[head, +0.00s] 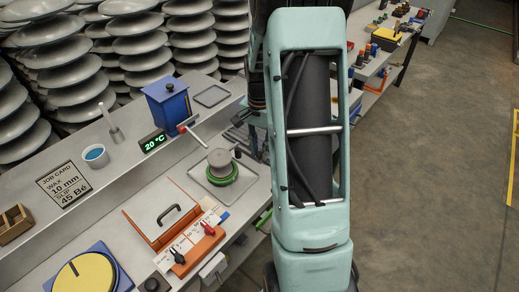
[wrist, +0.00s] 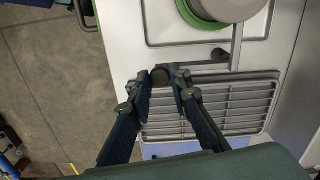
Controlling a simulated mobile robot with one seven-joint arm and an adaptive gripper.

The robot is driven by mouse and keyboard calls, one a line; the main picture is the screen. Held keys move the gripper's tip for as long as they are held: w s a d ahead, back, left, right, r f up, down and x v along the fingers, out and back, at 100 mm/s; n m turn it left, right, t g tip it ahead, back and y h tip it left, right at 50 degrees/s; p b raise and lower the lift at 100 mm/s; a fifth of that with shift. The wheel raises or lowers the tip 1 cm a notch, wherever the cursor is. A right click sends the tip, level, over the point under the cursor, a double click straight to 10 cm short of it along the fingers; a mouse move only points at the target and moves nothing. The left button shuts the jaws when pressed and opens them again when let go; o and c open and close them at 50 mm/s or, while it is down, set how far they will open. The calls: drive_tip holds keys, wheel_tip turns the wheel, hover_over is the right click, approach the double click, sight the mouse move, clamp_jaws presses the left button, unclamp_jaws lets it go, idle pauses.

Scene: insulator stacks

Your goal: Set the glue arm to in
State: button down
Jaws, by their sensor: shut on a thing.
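In the wrist view my gripper (wrist: 163,76) has its two fingers closed around a dark round knob (wrist: 160,77). The knob sits by the left end of a thin grey bar (wrist: 208,67), which I take to be part of the glue arm. The bar runs right, then another length rises beside the green-rimmed round piece. In the head view my own arm hides my gripper and the held knob. The green-rimmed grey piece (head: 221,168) stands on a square tray there.
A slatted grey rack (wrist: 215,105) lies just under the fingers. A blue box (head: 166,104), a rod with a red end (head: 194,135), a temperature display (head: 153,143) and a lidded orange-edged box (head: 160,214) stand on the bench. Open floor lies to the right.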

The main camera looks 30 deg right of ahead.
drive_tip(key=shift+d, duration=0.1)
drive_tip(key=c, duration=1.8)
unclamp_jaws()
drive_tip(key=shift+o, duration=0.2)
wheel_tip(320, 180, up, 12)
